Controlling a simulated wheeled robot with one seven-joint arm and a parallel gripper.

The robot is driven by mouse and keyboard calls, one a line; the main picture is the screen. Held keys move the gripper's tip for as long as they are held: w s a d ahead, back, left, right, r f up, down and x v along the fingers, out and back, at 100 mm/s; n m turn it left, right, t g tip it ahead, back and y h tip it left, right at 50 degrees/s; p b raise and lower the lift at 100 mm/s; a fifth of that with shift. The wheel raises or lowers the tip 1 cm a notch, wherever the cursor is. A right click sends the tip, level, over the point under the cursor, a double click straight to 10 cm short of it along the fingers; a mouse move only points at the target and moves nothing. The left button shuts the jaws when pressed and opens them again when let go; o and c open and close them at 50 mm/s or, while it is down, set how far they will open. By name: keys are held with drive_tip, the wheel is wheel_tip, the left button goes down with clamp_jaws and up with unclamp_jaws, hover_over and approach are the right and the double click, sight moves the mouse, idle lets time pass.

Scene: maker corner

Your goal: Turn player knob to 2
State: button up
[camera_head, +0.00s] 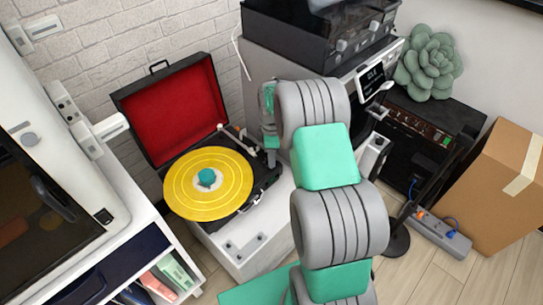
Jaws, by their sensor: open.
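The record player (246,207) stands with its red-lined lid (172,108) open. A yellow record (180,188) with a teal centre piece (207,177) lies on its platter. The white tonearm (237,139) is at the right of the record. I cannot make out the player's knob or its setting; my arm is close to the player's right side and may hide part of it. My gripper (269,140) is at the end of my grey and green arm, over the back right of the player. It is open, seen side-on, with its fingertips hard to make out. Nothing shows in it.
The player rests on a white cabinet (243,243). A dark-topped machine (310,35) stands behind it. At right are a green succulent (429,62), a black amplifier-like box (425,125), a power strip (440,236) and a cardboard box (497,185). A white shelf unit (130,200) is at left.

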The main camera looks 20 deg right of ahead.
drive_tip(key=shift+f, duration=0.3)
clamp_jaws()
idle(0.3)
